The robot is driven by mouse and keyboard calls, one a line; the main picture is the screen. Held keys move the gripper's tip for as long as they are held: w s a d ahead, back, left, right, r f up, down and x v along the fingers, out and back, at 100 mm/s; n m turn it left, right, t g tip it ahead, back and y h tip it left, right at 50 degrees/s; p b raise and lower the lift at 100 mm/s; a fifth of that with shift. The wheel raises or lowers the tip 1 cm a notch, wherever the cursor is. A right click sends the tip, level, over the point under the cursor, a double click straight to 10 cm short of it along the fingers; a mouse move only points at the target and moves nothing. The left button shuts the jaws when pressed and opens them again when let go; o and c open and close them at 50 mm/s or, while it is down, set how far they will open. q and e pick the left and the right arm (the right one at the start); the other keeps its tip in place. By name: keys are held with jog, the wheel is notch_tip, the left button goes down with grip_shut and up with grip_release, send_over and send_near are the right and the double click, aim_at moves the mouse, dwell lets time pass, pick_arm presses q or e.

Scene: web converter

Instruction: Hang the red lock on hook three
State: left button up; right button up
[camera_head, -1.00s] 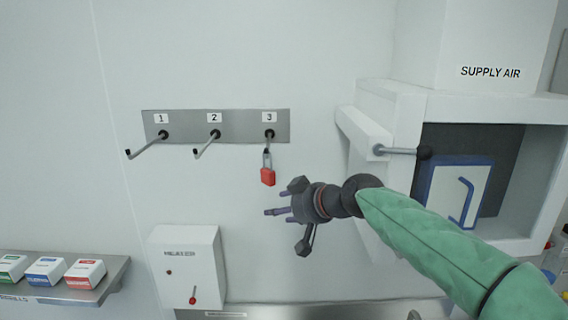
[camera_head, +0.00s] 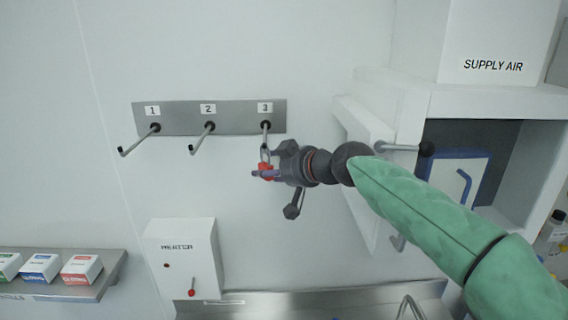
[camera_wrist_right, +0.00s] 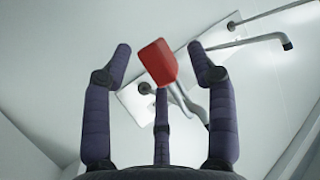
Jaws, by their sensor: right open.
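The red lock (camera_head: 265,171) hangs by its shackle from hook three (camera_head: 265,138), the right-most hook on the metal rail (camera_head: 182,118). My right gripper (camera_head: 264,173) is at the lock in the head view and partly covers its body. In the right wrist view the red lock body (camera_wrist_right: 155,62) shows between the spread fingers of my right gripper (camera_wrist_right: 159,62), with the grey shackle behind it. The fingers are open, with gaps on both sides of the lock. My left gripper is not in view.
Hook one (camera_head: 138,141) and hook two (camera_head: 201,139) are empty. A white box with a red knob (camera_head: 183,258) is mounted below. A shelf with small cartons (camera_head: 80,269) is at lower left. An open white cabinet (camera_head: 480,106) stands right of my arm.

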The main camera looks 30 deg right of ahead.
aim_at(267, 165)
jog(key=shift+x, duration=1.15)
jog(key=shift+c, duration=0.3)
grip_shut()
jog(key=shift+w+d, duration=0.45)
jog(key=shift+w, duration=0.1)
jog(key=shift+c, duration=1.9)
grip_release()
jog(key=shift+o, duration=0.3)
jog(key=o, duration=0.5)
